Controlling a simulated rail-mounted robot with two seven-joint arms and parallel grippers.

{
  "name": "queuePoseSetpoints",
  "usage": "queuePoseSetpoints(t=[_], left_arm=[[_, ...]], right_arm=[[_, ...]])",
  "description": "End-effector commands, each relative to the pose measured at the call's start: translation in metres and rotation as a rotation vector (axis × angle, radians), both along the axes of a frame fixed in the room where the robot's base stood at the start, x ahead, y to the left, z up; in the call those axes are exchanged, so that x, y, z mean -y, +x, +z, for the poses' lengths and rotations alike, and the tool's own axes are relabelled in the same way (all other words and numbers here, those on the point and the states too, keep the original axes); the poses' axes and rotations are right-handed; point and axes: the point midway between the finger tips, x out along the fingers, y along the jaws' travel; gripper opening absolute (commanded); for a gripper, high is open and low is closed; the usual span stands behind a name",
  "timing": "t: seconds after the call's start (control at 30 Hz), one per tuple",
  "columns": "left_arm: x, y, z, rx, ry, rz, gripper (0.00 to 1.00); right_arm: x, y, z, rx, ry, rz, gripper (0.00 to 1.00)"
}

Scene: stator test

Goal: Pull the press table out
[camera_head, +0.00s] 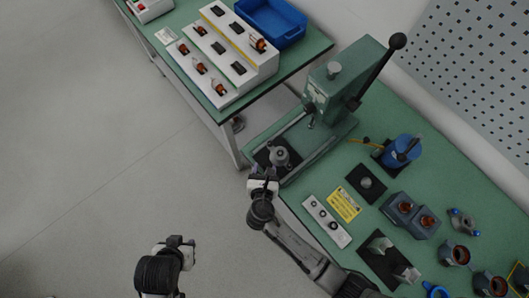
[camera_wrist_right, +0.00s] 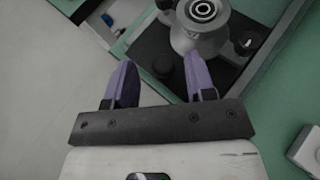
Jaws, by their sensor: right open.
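The green press (camera_head: 325,100) with its black lever stands on the green bench. The press table, a dark plate (camera_head: 263,157), lies at the press's front end between the rails and bears a grey round fixture (camera_head: 279,157). My right gripper (camera_head: 264,172) is at the bench edge in front of the plate.
A second green bench holds a white stepped rack (camera_head: 225,50) and a blue bin (camera_head: 271,22). Right of the press are a yellow label (camera_head: 344,206), a white strip (camera_head: 326,221), a blue device (camera_head: 400,151) and several dark fixtures. Floor left of the bench is clear.

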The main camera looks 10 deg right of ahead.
Motion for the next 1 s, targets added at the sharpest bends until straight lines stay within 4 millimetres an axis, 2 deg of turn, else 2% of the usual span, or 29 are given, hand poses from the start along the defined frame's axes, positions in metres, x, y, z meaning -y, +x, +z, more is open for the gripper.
queuePoseSetpoints(t=[0.17,0.5,0.7,1.0], left_arm=[[0.002,0.0,0.003,0.0,-0.007,0.004,0.37],[0.002,0.0,0.008,0.0,-0.005,0.004,0.37],[0.0,0.0,0.01,0.001,0.0,0.0,0.37],[-0.002,0.0,0.01,0.001,0.007,-0.004,0.37]], right_arm=[[-0.003,-0.015,0.006,-0.001,0.0,0.001,0.5],[-0.018,-0.074,0.031,-0.003,0.001,0.001,0.5],[-0.025,-0.103,0.043,-0.002,0.0,0.001,0.5],[-0.029,-0.122,0.052,0.0,-0.001,0.0,0.5]])
